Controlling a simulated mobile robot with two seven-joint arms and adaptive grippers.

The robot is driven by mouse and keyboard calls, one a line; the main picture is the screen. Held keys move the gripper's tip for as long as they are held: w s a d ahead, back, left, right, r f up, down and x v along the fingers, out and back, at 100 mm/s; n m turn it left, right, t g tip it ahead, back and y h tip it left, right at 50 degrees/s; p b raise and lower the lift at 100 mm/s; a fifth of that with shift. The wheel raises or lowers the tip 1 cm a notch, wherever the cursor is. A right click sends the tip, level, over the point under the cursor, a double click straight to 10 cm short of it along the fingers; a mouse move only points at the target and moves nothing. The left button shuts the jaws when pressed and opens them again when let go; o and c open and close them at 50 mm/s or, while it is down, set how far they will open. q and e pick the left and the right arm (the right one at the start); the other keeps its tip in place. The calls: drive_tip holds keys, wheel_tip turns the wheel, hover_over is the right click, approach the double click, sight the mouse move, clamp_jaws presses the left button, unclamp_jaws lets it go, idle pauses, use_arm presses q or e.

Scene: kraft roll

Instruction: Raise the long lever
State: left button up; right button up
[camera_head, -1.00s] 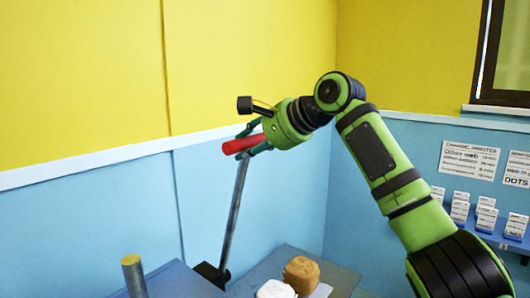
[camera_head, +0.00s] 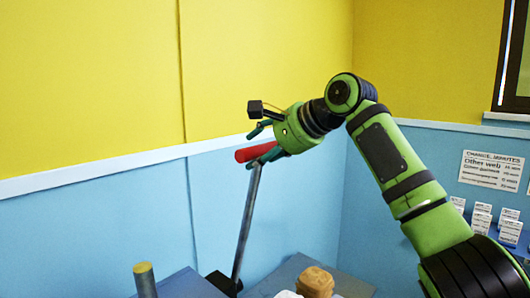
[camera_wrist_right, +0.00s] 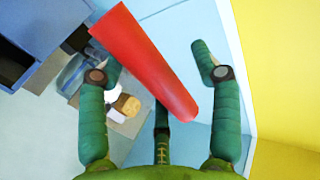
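The long lever has a grey shaft (camera_head: 246,220) and a red cylindrical handle (camera_head: 254,152). It stands nearly upright, leaning slightly right at the top, from a dark pivot on the blue-grey unit. My right gripper (camera_head: 256,146) is at the handle, reaching in from the right. In the right wrist view the red handle (camera_wrist_right: 145,60) runs between its spread fingers (camera_wrist_right: 155,55). The fingers look open, with visible gaps beside the handle; whether any finger touches it I cannot tell. My left gripper is not in view.
A grey post with a yellow top (camera_head: 143,268) stands left of the lever. A tan lump (camera_head: 315,282) sits on the unit to the right. The yellow and blue wall is behind. White cards (camera_head: 480,217) stand on a shelf at right.

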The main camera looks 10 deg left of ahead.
drive_tip(key=shift+s+a+r, duration=0.1)
drive_tip(key=shift+s+a, duration=0.05)
drive_tip(key=shift+a, duration=0.05)
drive_tip(key=shift+d, duration=0.1)
drive_tip(key=v, duration=1.2)
